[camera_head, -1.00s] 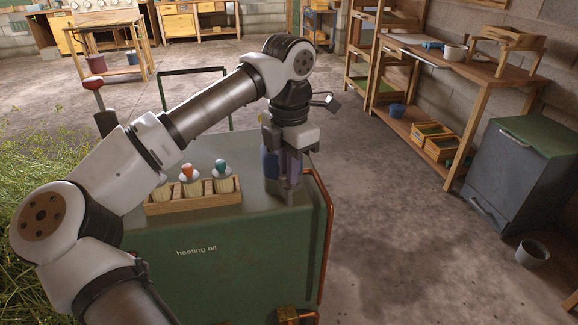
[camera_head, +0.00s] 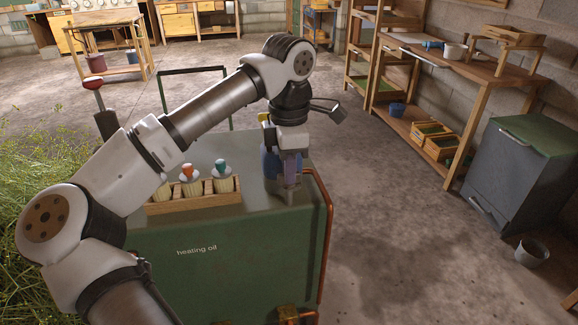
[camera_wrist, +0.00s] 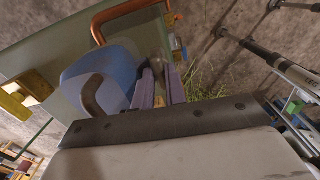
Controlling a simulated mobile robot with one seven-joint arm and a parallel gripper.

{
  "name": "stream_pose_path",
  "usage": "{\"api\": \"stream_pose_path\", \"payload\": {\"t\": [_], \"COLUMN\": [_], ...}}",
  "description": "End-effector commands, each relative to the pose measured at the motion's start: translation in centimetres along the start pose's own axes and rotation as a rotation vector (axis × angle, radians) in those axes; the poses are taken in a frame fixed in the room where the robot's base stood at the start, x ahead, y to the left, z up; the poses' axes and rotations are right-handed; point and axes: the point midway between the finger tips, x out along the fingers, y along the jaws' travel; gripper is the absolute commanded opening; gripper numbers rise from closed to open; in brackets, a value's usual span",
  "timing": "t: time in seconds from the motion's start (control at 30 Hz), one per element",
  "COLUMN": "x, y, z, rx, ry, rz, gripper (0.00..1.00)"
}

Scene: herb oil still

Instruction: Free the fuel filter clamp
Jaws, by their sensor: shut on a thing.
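My gripper (camera_head: 291,190) points down at the right end of the top of the green heating oil tank (camera_head: 215,255). In the wrist view its purple fingers (camera_wrist: 160,78) are close together around a small grey part, which seems to be the fuel filter clamp (camera_wrist: 157,62). It is mostly hidden by the fingers, so its exact position is unclear. A blue rounded body (camera_wrist: 82,75) with a dark curved piece in front of it stands beside the fingers. Its edge also shows beside my gripper in the head view (camera_head: 268,165).
A copper pipe (camera_head: 327,225) bends around the tank's right edge, with a brass fitting (camera_head: 289,314) low in front.

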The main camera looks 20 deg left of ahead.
Motion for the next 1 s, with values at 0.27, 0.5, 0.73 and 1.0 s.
{"api": "stream_pose_path", "payload": {"t": [0.27, 0.5, 0.73, 1.0], "x": [-0.1, -0.1, -0.2, -4.2], "y": [0.0, 0.0, 0.0, 0.1], "z": [0.0, 0.0, 0.0, 0.0], "rx": [0.001, 0.0, -0.001, -0.003], "ry": [-0.001, 0.0, 0.0, 0.001], "rz": [0.002, 0.001, 0.001, 0.003], "gripper": [0.0, 0.34, 0.34, 0.34]}}
